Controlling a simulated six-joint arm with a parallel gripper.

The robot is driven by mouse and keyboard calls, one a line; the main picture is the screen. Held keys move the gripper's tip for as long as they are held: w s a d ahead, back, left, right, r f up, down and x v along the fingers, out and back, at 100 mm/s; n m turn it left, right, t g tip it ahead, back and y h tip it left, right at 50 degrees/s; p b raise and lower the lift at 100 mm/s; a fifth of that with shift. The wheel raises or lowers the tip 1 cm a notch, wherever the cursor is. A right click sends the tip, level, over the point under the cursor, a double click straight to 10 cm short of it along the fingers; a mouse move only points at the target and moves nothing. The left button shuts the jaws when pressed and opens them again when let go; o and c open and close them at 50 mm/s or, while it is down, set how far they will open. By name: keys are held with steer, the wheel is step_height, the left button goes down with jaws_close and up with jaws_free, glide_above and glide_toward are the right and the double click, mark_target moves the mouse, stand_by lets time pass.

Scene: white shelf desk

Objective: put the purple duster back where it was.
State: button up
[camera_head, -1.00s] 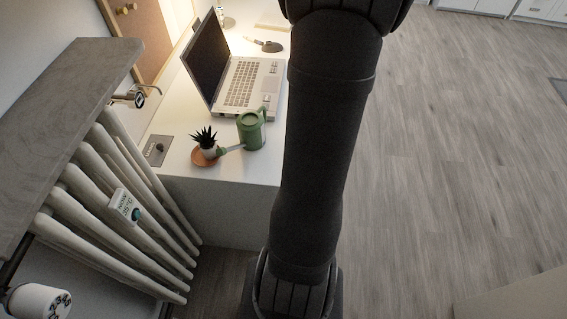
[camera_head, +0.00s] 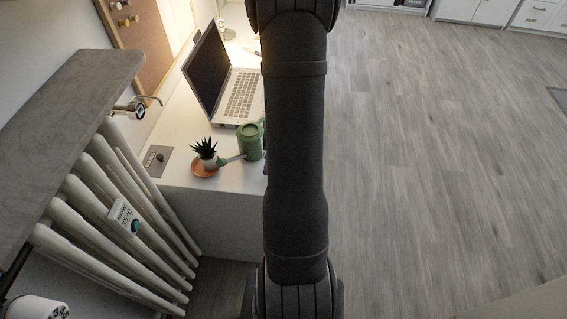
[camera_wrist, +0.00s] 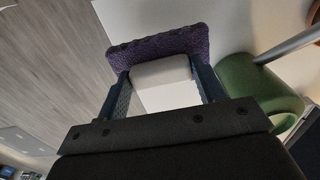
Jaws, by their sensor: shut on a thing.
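The purple duster (camera_wrist: 165,45) shows in the wrist view, with a fuzzy purple pad and a white block-shaped body. My gripper (camera_wrist: 160,76) is shut on the white body, one finger on each side. The purple pad lies beyond the fingertips. In the head view my arm covers most of the desk's right part and hides the gripper. The white desk (camera_head: 185,125) is left of the arm. In the wrist view the green watering can (camera_wrist: 250,92) is just right of my gripper; whether they touch is unclear.
A white radiator (camera_head: 105,215) under a grey shelf (camera_head: 75,130) stands at left. Open floor (camera_head: 430,150) lies to the right.

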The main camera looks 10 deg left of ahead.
steer(key=shift+f, duration=1.45)
steer(key=shift+f, duration=0.15)
steer(key=o, duration=1)
steer(key=shift+c, duration=0.2)
step_height(320, 180, up, 12)
steer(key=shift+r, duration=0.15)
